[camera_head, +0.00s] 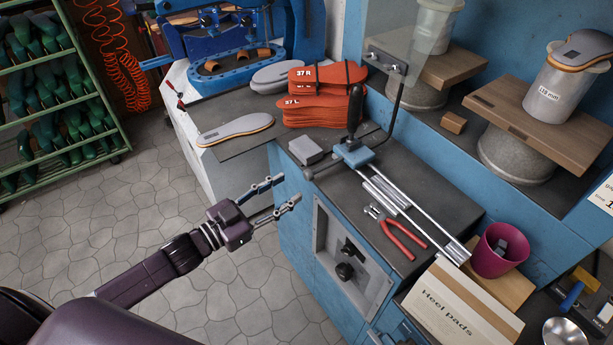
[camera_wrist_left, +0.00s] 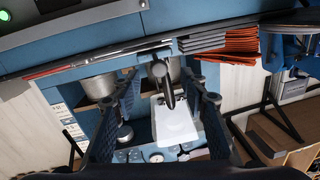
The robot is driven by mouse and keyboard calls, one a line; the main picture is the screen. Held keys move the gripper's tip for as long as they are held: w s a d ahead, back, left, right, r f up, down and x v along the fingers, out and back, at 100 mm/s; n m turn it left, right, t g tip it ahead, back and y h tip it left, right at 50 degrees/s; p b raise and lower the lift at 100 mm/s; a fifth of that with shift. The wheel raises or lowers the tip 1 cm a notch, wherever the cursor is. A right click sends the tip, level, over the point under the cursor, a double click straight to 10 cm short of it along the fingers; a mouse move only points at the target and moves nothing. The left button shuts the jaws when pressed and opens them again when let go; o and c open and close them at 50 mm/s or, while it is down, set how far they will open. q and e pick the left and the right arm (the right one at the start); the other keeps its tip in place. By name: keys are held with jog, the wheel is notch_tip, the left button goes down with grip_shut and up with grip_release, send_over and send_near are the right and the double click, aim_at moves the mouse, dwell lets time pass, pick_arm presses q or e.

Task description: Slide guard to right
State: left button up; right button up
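The guard is a clear panel (camera_head: 405,25) at the top of the head view, on a dark bent rod. The rod rises from a blue carriage (camera_head: 353,154) at the left end of two metal rails (camera_head: 415,208). A black upright handle (camera_head: 355,108) stands behind the carriage, and a dark ball knob (camera_head: 307,174) sticks out at its front left. My left gripper (camera_head: 291,188) is open and empty, in front of the blue cabinet, below and left of the knob. In the left wrist view, a dark rounded bar end (camera_wrist_left: 161,72) shows between the open fingers. My right gripper is out of view.
Red-handled pliers (camera_head: 400,238) lie beside the rails. A grey block (camera_head: 305,150) sits left of the carriage. Orange soles (camera_head: 318,107) are stacked behind. A heel pads box (camera_head: 463,305) and magenta cup (camera_head: 498,250) stand near the rails' right end.

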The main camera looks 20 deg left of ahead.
aim_at(306, 177)
pick_arm(q)
jog(key=shift+w+d+r, duration=0.4)
jog(key=shift+w+d, duration=0.05)
jog(key=p+x, duration=0.1)
jog(key=x, duration=0.5)
jog(key=shift+w+d+f, duration=0.1)
jog(key=shift+w+d, duration=0.05)
jog(key=shift+w, duration=0.1)
grip_shut()
